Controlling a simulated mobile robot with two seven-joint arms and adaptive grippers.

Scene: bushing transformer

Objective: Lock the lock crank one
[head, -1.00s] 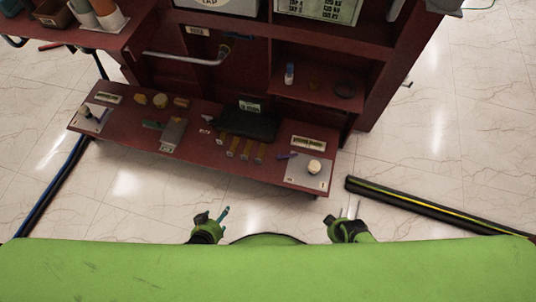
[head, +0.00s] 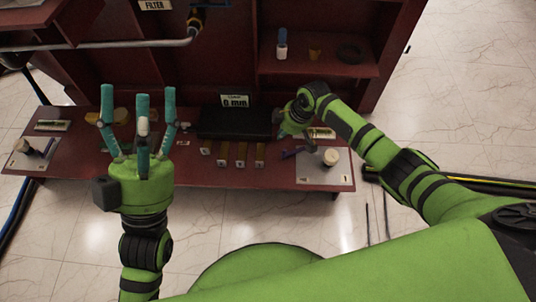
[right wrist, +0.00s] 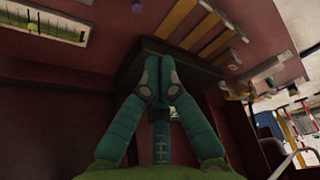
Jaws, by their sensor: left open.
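Two pale plates with cream knobs lie on the low red shelf. The right plate (head: 335,180) carries a cream knob (head: 331,157), and a purple bar (head: 292,153) lies at its left edge. The left plate (head: 27,163) has another cream knob (head: 22,146). I cannot tell which is lock crank one. My left gripper (head: 140,100) is open and empty, its fingers pointing up the picture. My right gripper (head: 297,132) is above the shelf near the right plate. In the right wrist view its fingertips (right wrist: 160,75) meet with nothing seen between them.
A black case (head: 235,122) and several tan bars (head: 240,153) sit mid-shelf. A grey pipe (head: 120,43) crosses the cabinet at upper left. A blue-capped bottle (head: 282,47) stands on the upper right shelf. Dark bars (head: 460,185) lie on the floor at right.

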